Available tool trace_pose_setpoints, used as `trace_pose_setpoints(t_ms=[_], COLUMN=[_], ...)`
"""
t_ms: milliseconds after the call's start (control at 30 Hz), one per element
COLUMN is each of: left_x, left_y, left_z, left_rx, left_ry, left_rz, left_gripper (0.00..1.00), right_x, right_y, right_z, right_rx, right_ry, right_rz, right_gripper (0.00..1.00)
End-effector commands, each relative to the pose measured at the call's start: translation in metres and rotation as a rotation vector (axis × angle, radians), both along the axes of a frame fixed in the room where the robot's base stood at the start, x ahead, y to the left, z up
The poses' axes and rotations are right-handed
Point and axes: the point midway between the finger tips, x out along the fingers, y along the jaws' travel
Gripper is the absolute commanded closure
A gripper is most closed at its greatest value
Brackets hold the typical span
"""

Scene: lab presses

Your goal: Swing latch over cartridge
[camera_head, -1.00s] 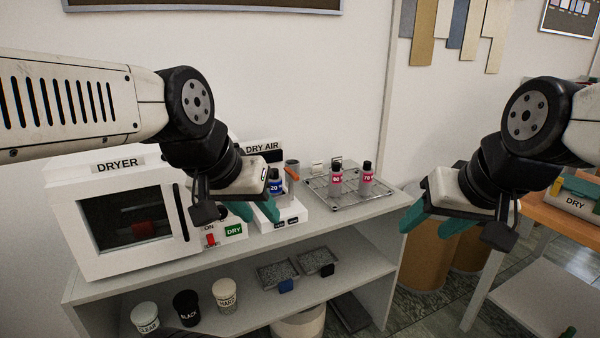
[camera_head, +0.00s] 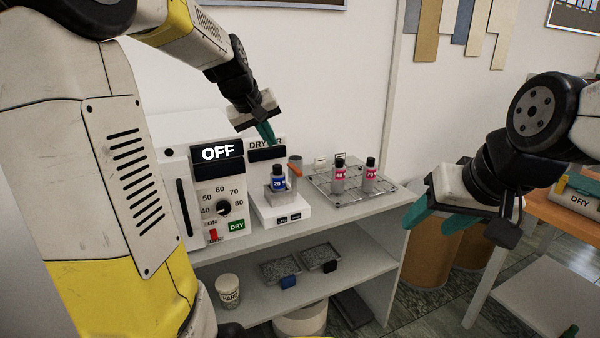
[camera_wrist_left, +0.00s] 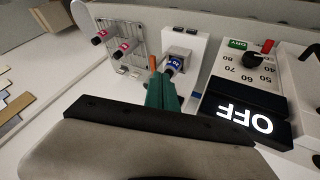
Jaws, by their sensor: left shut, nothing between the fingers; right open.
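The orange-tipped latch (camera_head: 295,170) is beside a grey cylinder (camera_head: 295,160) at the dry air unit (camera_head: 268,150). I cannot tell whether that cylinder is the cartridge. A blue-labelled bottle marked 20 (camera_head: 278,179) stands upright in front of the unit. My left gripper (camera_head: 267,134) is shut and empty, above the dry air unit. In the left wrist view its teal fingers (camera_wrist_left: 162,92) point towards the orange latch (camera_wrist_left: 153,63) and the blue-labelled bottle (camera_wrist_left: 174,64); contact cannot be told. My right gripper (camera_head: 434,215) is open and empty at the right, away from the unit.
The dryer panel (camera_head: 219,185) reads OFF, left of the dry air unit. A wire rack (camera_head: 345,190) with two pink-labelled bottles stands to the right. The shelf below holds a cup (camera_head: 228,290) and two granule trays. The grey shelf top is free near its front edge.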

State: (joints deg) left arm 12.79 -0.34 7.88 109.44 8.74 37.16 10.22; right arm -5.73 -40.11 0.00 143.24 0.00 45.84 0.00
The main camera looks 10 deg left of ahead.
Motion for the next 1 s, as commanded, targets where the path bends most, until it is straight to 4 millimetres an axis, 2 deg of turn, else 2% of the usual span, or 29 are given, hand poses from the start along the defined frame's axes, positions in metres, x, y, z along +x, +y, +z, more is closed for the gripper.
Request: trace_pose_setpoints(t_ms=[33, 100, 200, 667, 767, 1000], left_x=[0.013, 0.025, 0.035, 0.040, 0.045, 0.071], left_y=[0.006, 0.010, 0.015, 0.016, 0.014, 0.005], left_z=[-0.004, -0.007, -0.010, -0.014, -0.021, -0.059], left_rx=[-0.013, -0.030, -0.045, -0.049, -0.049, -0.051], left_ry=[0.003, 0.001, 0.000, 0.001, 0.002, 0.005], left_rz=[0.019, 0.038, 0.056, 0.061, 0.059, 0.060], left_gripper=[1.00, 1.00, 1.00, 1.00, 1.00, 1.00], right_x=[0.000, 0.000, 0.000, 0.000, 0.000, 0.000], right_y=[0.000, 0.000, 0.000, 0.000, 0.000, 0.000], right_z=[0.000, 0.000, 0.000, 0.000, 0.000, 0.000], right_rx=[0.000, 0.000, 0.000, 0.000, 0.000, 0.000], right_ry=[0.000, 0.000, 0.000, 0.000, 0.000, 0.000], right_rz=[0.000, 0.000, 0.000, 0.000, 0.000, 0.000], right_gripper=[0.47, 0.47, 0.47, 0.47, 0.47, 0.47])
